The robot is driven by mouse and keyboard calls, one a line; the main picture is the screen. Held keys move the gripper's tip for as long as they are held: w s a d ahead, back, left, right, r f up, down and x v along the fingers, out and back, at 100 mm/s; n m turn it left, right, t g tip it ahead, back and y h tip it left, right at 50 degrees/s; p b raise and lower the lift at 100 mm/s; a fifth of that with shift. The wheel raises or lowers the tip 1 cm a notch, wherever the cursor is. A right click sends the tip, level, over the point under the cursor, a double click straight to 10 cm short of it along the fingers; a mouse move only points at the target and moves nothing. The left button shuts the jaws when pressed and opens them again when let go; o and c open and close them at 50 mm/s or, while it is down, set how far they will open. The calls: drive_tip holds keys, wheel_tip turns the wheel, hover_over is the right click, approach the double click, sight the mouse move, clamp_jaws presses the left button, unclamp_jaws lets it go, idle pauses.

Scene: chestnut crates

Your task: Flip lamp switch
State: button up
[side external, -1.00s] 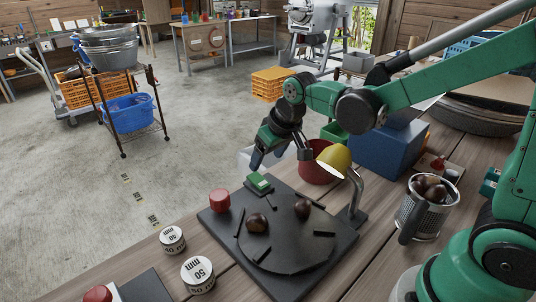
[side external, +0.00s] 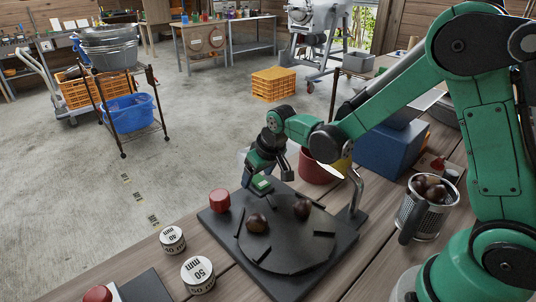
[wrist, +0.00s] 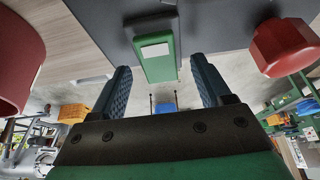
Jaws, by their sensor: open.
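The green switch (side external: 262,185) with a pale patch on top sits at the far corner of the black board (side external: 222,228). It also shows between my fingers in the wrist view (wrist: 158,66). My gripper (side external: 266,178) is open, its two dark fingers on either side of the switch; I cannot tell whether they touch it. The wrist view also shows my gripper (wrist: 161,82) with nothing held. The lamp has a bent grey post (side external: 356,192) on the board's right side.
A red knob (side external: 219,201) stands on the board beside the switch. Two brown chestnuts lie on the round plate (side external: 290,243). A red bowl (side external: 312,170) and a blue box (side external: 388,152) stand behind. A metal cup (side external: 424,215) with chestnuts is at right.

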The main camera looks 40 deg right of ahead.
sight(256, 177)
clamp_jaws()
drive_tip(key=shift+w+g, duration=0.25)
drive_tip(key=shift+g, duration=0.75)
drive_tip(key=shift+w+g, duration=0.2)
drive_tip(key=shift+g, duration=0.8)
unclamp_jaws()
drive_tip(key=shift+s+r, duration=0.1)
drive_tip(key=shift+r, duration=2.7)
